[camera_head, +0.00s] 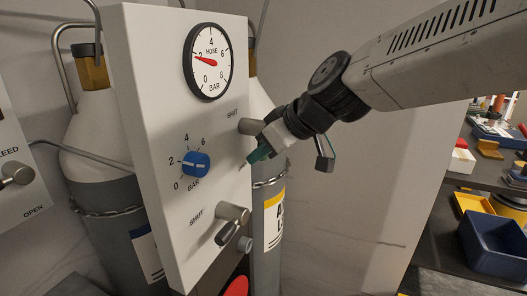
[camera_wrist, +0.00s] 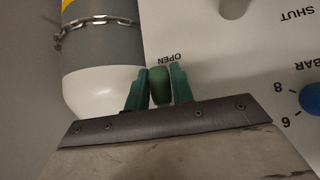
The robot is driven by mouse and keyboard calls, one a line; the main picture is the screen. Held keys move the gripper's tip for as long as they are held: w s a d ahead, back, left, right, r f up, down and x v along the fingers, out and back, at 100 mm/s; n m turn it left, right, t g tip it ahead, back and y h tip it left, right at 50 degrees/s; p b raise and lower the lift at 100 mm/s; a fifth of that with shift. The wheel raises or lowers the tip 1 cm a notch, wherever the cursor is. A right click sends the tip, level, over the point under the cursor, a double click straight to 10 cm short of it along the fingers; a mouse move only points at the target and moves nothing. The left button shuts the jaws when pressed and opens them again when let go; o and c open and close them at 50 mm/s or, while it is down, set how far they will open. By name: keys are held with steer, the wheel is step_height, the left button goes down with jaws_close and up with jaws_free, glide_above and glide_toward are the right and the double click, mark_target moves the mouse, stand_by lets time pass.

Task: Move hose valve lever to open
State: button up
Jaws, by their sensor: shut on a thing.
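The white valve panel (camera_head: 150,120) carries the hose gauge (camera_head: 209,60), its red needle near 2. A grey valve stub (camera_head: 250,126) sits by the upper SHUT mark; a grey post (camera_wrist: 234,6) also shows in the wrist view. My gripper (camera_head: 258,155) is at the panel's right edge, just below that stub. In the wrist view, the green fingers of my gripper (camera_wrist: 160,88) are shut on a dark green lever grip (camera_wrist: 161,85) beside the OPEN lettering. The lever's link to the stub is hidden.
A blue BAR knob (camera_head: 196,164) and a lower SHUT lever (camera_head: 233,222) are on the same panel. A chained cylinder (camera_head: 270,215) stands behind the panel. Another lever (camera_head: 17,175) is at far left. A bench with a blue bin (camera_head: 490,248) stands at right.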

steer(key=o, duration=1)
steer(key=v, duration=0.7)
steer(key=shift+s+d+r, duration=0.2)
steer(key=shift+d+r, duration=0.05)
steer(key=s+d+f+m+g+h, duration=0.1)
steer(key=s+d+f+m+h, duration=0.1)
steer(key=s+d+f+m, duration=0.2)
steer(key=s+d+f+m+g+h, duration=0.1)
steer(key=s+d+f+m+h, duration=0.2)
steer(key=s+d, duration=0.6)
steer(key=s+d+f+m+g+h, duration=0.1)
steer(key=s+d+f+m, duration=0.4)
steer(key=d, duration=0.8)
steer(key=shift+s+d+f+h, duration=0.2)
steer(key=shift+s+h, duration=0.25)
steer(key=shift+s, duration=0.2)
steer(key=shift+s+d+f+h, duration=0.2)
steer(key=shift+s+h, duration=0.25)
steer(key=shift+s, duration=0.25)
